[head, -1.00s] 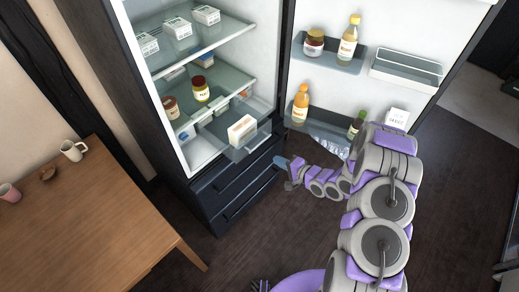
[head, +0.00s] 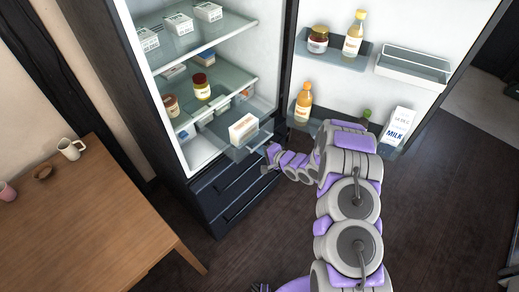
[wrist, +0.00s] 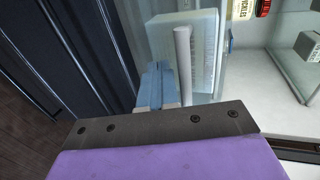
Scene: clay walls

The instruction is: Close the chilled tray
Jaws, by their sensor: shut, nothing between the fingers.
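The chilled tray (head: 256,143) is a clear drawer low in the open fridge. It sticks out past the shelf above it and holds a white and orange carton (head: 243,129). My gripper (head: 272,153) is just in front of the tray's front face. In the wrist view, my gripper's blue fingers (wrist: 158,88) are together and empty. They are close to the tray's clear front (wrist: 205,45) and left of its pale bar handle (wrist: 183,65). I cannot tell whether they touch the tray.
Dark lower drawers (head: 232,195) are below the tray. The open fridge door (head: 345,85) with bottles, a jar and a milk carton (head: 398,124) is on the right. A wooden table (head: 95,215) with a mug (head: 70,149) is on the left.

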